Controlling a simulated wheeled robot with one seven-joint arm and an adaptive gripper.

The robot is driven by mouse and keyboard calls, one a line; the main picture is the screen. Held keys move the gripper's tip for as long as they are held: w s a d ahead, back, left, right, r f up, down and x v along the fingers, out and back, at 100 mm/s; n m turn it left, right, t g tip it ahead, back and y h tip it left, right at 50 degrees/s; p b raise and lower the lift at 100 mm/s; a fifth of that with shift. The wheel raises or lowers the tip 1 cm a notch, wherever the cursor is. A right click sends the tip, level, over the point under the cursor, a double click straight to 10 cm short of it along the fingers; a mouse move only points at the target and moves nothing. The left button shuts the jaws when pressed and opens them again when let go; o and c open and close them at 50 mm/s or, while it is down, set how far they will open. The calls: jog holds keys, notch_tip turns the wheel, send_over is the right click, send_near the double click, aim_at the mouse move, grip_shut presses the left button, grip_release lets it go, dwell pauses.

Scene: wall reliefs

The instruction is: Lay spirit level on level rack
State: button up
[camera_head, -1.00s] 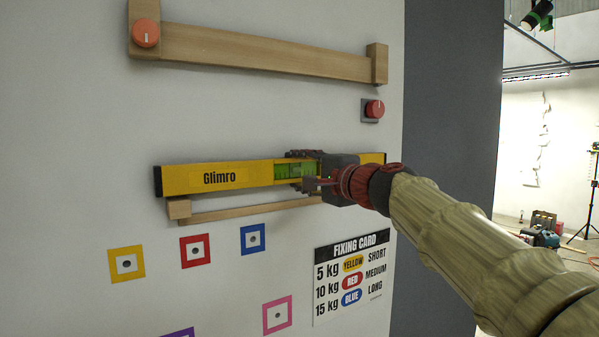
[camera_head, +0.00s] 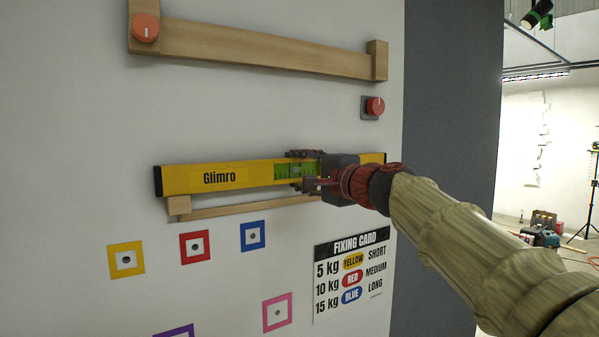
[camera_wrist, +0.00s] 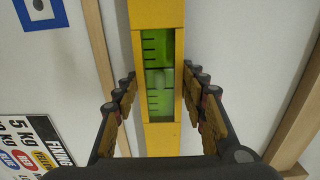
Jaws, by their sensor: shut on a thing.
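The yellow spirit level (camera_head: 225,178), marked Glimro, lies nearly level across the wall, with black end caps and a green vial. My gripper (camera_head: 305,172) is shut on it around the vial, right of its middle. In the wrist view, the level (camera_wrist: 158,140) runs between the two fingers (camera_wrist: 160,95). A wooden rail with an end block (camera_head: 179,205), seemingly the level rack, is on the wall just below the level. The level hides part of the block's top, so I cannot tell whether they touch. My gripper and arm hide the rail's right end.
A longer wooden rail (camera_head: 260,50) with end blocks and an orange knob (camera_head: 145,27) is higher up. A red knob (camera_head: 374,106) sticks out right of the gripper, above it. Coloured square markers (camera_head: 195,248) and a fixing card (camera_head: 352,275) are below.

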jog(key=o, duration=1.3)
jog(key=shift+f, duration=0.15)
